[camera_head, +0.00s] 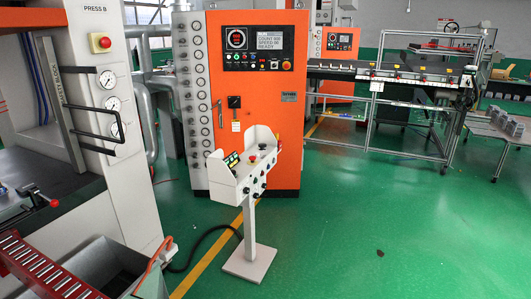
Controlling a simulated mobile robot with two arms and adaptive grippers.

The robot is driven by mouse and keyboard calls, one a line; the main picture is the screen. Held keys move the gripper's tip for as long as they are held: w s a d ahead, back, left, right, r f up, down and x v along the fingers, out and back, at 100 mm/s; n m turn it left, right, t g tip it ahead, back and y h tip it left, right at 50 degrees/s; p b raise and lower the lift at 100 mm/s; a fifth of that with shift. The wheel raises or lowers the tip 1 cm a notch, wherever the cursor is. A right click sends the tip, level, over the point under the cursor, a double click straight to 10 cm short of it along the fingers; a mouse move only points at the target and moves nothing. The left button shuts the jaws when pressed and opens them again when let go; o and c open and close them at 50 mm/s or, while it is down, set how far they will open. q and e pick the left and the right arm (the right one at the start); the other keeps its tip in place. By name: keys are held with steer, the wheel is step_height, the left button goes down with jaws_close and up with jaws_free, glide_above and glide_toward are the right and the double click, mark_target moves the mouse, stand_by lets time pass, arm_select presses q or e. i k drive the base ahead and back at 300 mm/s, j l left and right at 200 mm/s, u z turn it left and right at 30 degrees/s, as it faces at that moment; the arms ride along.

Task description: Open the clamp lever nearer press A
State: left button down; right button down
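No label reading press A is in view. The white machine labelled PRESS B (118,200) stands at the left edge, cut off by the frame. A small lever with a red knob (54,203) sticks out to the right from the dark press bed at the far left. I cannot tell whether it is a clamp lever, or whether it is open or closed. Neither of my grippers is in view.
An orange control cabinet (283,140) stands in the middle behind a white pedestal console (248,178). A red roller conveyor (62,284) and grey bin (105,256) are at lower left. A long table (415,87) is at the back right. Green floor at right is mostly clear.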

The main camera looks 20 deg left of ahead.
mark_target(55, 202)
steer(key=i+u, duration=0.15)
steer(key=i, duration=0.4)
steer(key=i+l+u, duration=0.2)
steer(key=i, duration=0.35)
steer(key=i+u, duration=0.15)
steer(key=i, duration=0.4)
steer(key=i+j+u, duration=0.15)
steer(key=u, duration=0.3)
steer(key=i+u, duration=0.7)
steer(key=u, duration=0.25)
steer(key=i+l+u, duration=0.15)
steer(key=u, duration=0.3)
steer(key=i+l+u, duration=0.2)
steer(key=i, duration=0.15)
steer(key=j, duration=0.1)
